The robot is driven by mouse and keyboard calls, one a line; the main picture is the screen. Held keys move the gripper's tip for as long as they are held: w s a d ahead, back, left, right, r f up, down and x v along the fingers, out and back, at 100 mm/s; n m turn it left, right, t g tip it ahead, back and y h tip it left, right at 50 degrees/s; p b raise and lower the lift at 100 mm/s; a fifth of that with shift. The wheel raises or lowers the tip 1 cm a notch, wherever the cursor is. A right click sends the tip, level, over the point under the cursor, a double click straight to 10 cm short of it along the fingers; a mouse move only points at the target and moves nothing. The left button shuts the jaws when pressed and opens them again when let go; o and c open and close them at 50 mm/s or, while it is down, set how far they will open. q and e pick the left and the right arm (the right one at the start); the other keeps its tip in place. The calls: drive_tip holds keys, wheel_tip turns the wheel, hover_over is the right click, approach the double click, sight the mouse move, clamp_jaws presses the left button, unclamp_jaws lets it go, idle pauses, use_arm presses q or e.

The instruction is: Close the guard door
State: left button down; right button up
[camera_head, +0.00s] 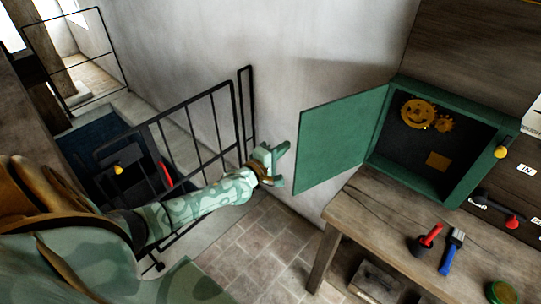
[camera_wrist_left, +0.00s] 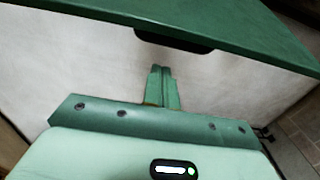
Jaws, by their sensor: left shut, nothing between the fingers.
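The green guard door (camera_head: 338,138) stands open, swung out to the left from the green cabinet (camera_head: 468,165) on the right side of the head view. My left gripper (camera_head: 285,147) is just left of the door's free edge, with a narrow gap showing. In the left wrist view the fingers (camera_wrist_left: 162,72) are shut and empty. The green door edge (camera_wrist_left: 230,22) crosses the top of that view, with a dark slot or grip (camera_wrist_left: 175,41) in it, beyond the fingertips. I cannot tell whether they touch. My right gripper is not in view.
Yellow gears (camera_head: 419,113) sit inside the cabinet. The wooden bench (camera_head: 365,205) below holds a red-handled brush (camera_head: 427,240), a blue-handled brush (camera_head: 451,252) and a green tin (camera_head: 502,292). A black railing (camera_head: 205,130) stands beside my left arm. The pale wall is behind the door.

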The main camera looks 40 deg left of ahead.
use_arm(q)
drive_tip(key=shift+s+d+p, duration=0.3)
drive_tip(key=shift+s+d, duration=0.15)
drive_tip(key=shift+d, duration=0.4)
drive_tip(key=shift+s+d+p, duration=0.3)
drive_tip(key=shift+s+d, duration=0.15)
drive_tip(key=shift+d, duration=0.4)
drive_tip(key=shift+s+d, duration=0.1)
